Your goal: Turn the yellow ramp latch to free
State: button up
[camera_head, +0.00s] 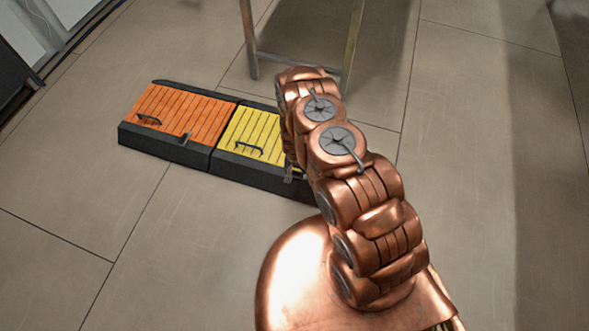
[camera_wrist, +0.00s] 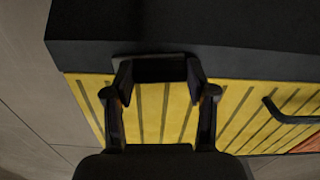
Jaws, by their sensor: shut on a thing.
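The yellow ramp (camera_head: 245,133) has a slatted top in a dark frame and lies on the floor, partly covered by my arm in the head view. It also shows in the wrist view (camera_wrist: 150,110). The yellow ramp latch (camera_wrist: 155,68) is a dark piece at the edge between the yellow slats and the black frame. My gripper (camera_wrist: 159,72) is shut on it, one finger at each side. In the head view my gripper is hidden behind my arm, and only a small grey bit near the latch shows. The latch's exact setting cannot be told.
An orange ramp (camera_head: 180,112) with its own latch (camera_head: 186,138) and black handle adjoins the yellow ramp on the left. The yellow ramp's black handle (camera_head: 249,151) stands up nearby. A metal-legged frame (camera_head: 249,45) stands behind. The floor at front left is clear.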

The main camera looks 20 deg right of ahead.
jog(key=shift+m, duration=0.6)
jog(key=o, duration=1.2)
jog(key=shift+c, duration=0.2)
jog(key=shift+r, duration=0.1)
